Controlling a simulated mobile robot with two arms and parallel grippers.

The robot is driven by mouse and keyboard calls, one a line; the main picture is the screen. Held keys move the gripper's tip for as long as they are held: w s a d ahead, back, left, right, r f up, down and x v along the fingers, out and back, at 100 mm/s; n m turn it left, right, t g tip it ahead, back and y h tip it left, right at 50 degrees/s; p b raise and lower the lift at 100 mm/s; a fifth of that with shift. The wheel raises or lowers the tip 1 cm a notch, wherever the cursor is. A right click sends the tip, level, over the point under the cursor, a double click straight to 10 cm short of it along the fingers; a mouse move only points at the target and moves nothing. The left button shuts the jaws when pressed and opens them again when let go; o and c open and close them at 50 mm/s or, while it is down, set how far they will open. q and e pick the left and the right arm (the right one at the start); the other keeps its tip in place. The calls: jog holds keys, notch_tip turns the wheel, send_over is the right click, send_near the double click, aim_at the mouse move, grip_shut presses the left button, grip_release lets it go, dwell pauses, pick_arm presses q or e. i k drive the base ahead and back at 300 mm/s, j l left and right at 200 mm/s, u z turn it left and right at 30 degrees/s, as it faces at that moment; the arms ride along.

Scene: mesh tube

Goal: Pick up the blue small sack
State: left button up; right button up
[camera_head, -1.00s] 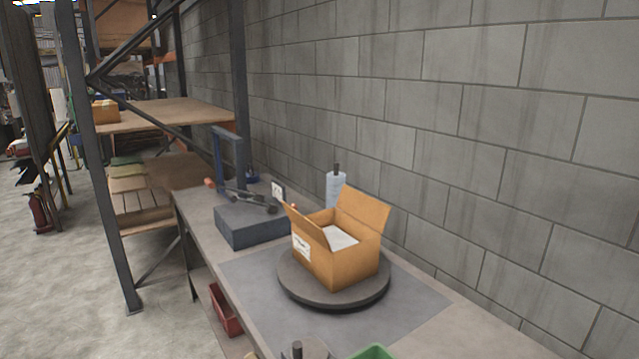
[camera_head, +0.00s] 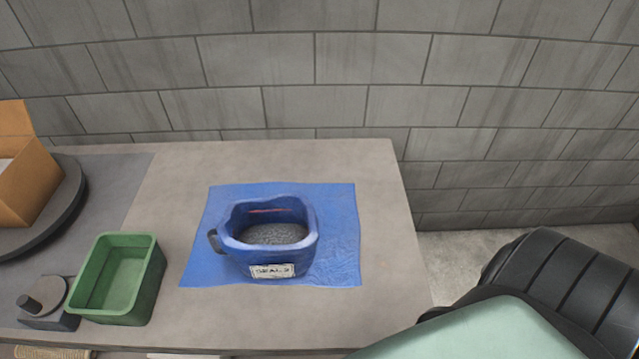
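A blue open-topped container that looks like a small sack or bin (camera_head: 270,257) stands upright on a blue sheet (camera_head: 337,225) on the table. It has a white label with dark lettering on its front and a dark handle or loop at its left side. Grey granular material shows inside it. Neither gripper shows in the head view. Part of my own body shows at the lower right, apart from the blue container.
The grey table (camera_head: 385,180) ends right of the blue sheet. A green bin (camera_head: 117,280) stands left of the sheet, beside a small dark weight-like object (camera_head: 48,300). A cardboard box (camera_head: 22,170) sits on a round turntable (camera_head: 62,215) at the far left. A block wall (camera_head: 340,70) stands behind.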

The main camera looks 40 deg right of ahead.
aim_at(276, 238)
jog(key=z, duration=0.65)
jog(key=k+l+z, duration=0.25)
jog(key=k, duration=0.25)
